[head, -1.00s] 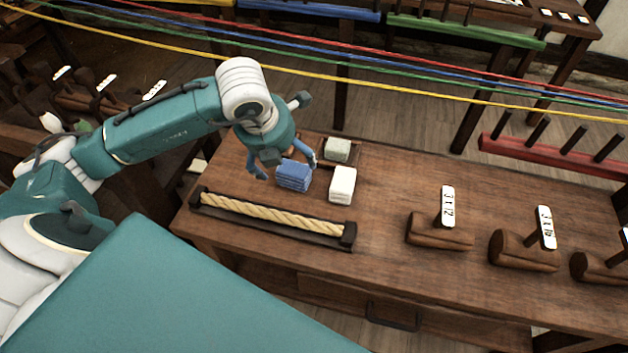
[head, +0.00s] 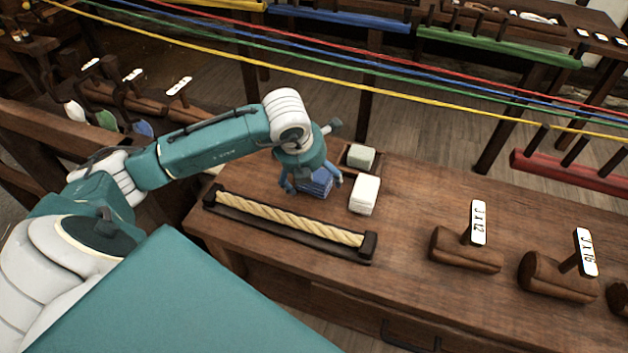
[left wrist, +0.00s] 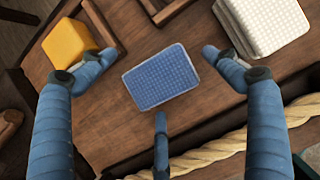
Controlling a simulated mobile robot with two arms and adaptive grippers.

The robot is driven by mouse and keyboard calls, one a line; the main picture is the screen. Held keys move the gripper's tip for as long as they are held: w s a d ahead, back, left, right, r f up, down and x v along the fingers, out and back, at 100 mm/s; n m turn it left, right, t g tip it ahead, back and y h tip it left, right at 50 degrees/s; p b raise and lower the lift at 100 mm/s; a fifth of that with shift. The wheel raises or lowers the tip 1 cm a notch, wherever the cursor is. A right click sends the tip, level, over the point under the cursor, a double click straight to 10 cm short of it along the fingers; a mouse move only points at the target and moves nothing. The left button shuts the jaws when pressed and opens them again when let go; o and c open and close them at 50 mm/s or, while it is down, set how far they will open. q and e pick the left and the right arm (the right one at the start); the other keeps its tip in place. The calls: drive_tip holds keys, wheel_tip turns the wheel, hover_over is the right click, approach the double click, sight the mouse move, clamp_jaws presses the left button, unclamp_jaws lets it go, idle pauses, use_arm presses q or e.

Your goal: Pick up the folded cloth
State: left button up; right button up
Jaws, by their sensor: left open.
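A blue folded cloth (head: 317,183) with a fine grid pattern lies on the wooden bench in the head view. It shows whole in the left wrist view (left wrist: 161,78). My left gripper (head: 312,187) is open and points down over it, with fingers on either side and partly in front of it. In the left wrist view the fingertips are apart from the cloth. A white folded cloth (head: 364,195) lies to its right; its stacked layers show in the left wrist view (left wrist: 262,22). My right gripper is not in view.
A beige rope in a dark wooden holder (head: 288,226) lies along the bench's front. A yellow block (left wrist: 70,43) shows in the left wrist view. Coloured ropes (head: 350,80) stretch behind the bench.

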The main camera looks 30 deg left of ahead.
use_arm(q)
drive_tip(key=c, duration=1.4)
wheel_tip(320, 180, up, 20)
drive_tip(key=shift+r+b, duration=0.1)
drive_tip(key=shift+b, duration=0.35)
drive_tip(key=shift+c, duration=0.2)
drive_tip(key=o, duration=0.7)
drive_tip(key=shift+c, duration=0.2)
drive_tip(key=c, duration=0.5)
